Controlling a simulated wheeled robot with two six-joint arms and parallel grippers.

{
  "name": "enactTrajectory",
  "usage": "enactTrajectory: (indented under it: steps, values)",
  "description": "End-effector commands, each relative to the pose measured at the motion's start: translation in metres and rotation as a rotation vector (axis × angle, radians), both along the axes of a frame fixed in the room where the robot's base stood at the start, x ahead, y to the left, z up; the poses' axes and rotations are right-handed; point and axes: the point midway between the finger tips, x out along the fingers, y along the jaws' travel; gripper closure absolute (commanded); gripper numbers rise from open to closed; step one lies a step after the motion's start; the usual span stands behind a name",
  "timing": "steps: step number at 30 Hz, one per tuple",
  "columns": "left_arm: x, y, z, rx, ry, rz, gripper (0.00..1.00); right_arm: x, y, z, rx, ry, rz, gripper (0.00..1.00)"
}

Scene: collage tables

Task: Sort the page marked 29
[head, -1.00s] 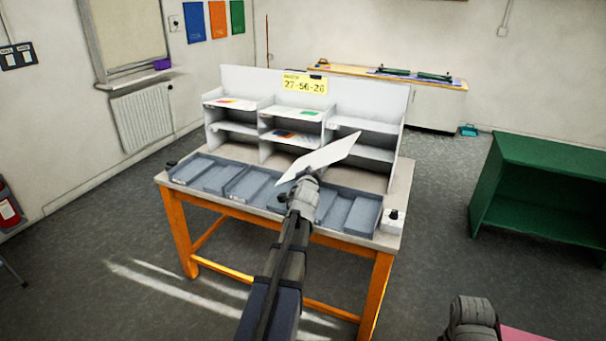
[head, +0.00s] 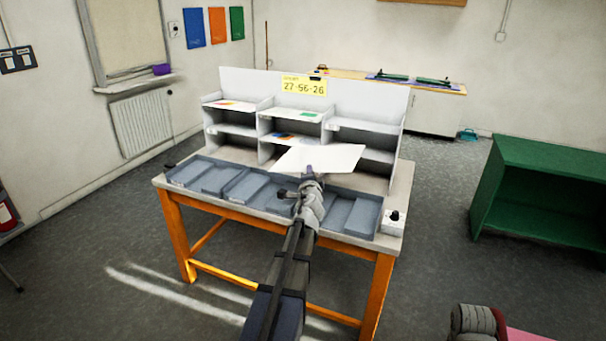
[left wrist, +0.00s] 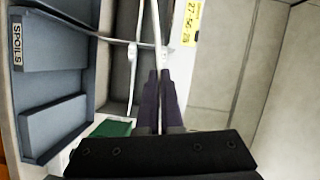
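My left gripper (head: 309,174) is shut on a white page (head: 325,157) and holds it above the table, in front of the sorting rack (head: 355,97). The page's visible face looks blank in the head view; no number can be read on it. In the left wrist view the closed fingers (left wrist: 160,90) hold the page nearly edge-on. The rack's yellow sign (head: 304,86) reads 27-56-26. Coloured pages (head: 232,105) lie in some rack compartments. The page hides part of the lower compartments. Of my right arm, only a part shows at the bottom right; its fingers are not seen.
Grey trays (head: 245,187) line the front of the orange-legged table (head: 398,205). A tray marked SPOILS (left wrist: 60,55) shows in the left wrist view. A small box with a black knob (head: 393,222) is at the right front corner. A green shelf (head: 540,160) stands apart on the right.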

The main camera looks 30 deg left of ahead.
Motion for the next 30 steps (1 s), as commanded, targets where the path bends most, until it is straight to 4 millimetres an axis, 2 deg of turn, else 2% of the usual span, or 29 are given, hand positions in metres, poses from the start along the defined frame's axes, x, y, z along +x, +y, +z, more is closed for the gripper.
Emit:
enactTrajectory:
  steps: [1, 3, 24, 30]
  values:
    - [0.000, -0.001, -0.009, 0.031, 0.007, -0.001, 1.00, 0.000, 0.000, -0.011, 0.000, 0.000, 0.000, 0.50]
    - [0.000, 0.000, -0.009, 0.073, 0.015, 0.001, 1.00, 0.000, 0.000, -0.015, 0.000, 0.000, 0.000, 0.50]
    - [0.000, 0.002, -0.009, 0.498, 0.108, 0.011, 1.00, 0.002, 0.000, -0.050, 0.000, 0.000, 0.001, 0.50]
    - [0.000, 0.001, -0.007, 0.566, 0.123, 0.011, 1.00, 0.002, 0.000, -0.054, 0.000, 0.000, 0.001, 0.50]
